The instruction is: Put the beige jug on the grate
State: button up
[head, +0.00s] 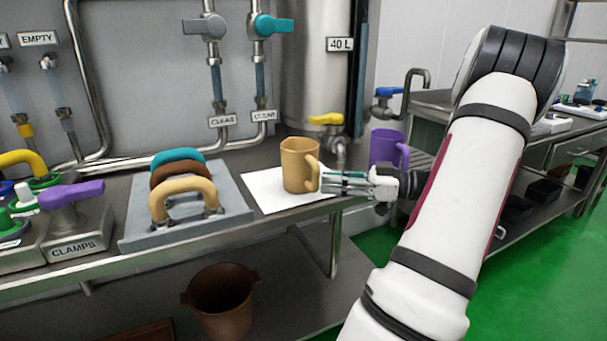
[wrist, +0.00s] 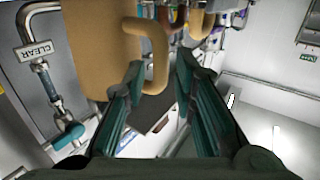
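The beige jug (head: 298,166) stands upright on a white sheet (head: 262,190) on the steel counter, its handle toward my gripper. My gripper (head: 334,181) is at the jug's right side, by the handle. In the wrist view the jug (wrist: 98,45) fills the upper left, and its handle (wrist: 160,55) shows between the tips of my gripper (wrist: 158,75). The fingers are apart, with a gap visible on the handle's right; I cannot tell whether the left finger touches it. A slatted surface, perhaps the grate (head: 420,160), shows beside the purple jug, partly hidden by my arm.
A purple jug (head: 386,147) stands behind my gripper. A yellow-handled tap (head: 327,120) is on the tank behind the beige jug. A grey block with several coloured handles (head: 235,205) lies to the left. A brown bucket (head: 222,298) is on the lower shelf.

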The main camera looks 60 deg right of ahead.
aim_at(315, 175)
jog(key=x, duration=0.4)
jog(key=shift+w+b, duration=0.2)
jog(key=shift+b, duration=0.1)
grip_shut()
jog(key=shift+r, duration=0.15)
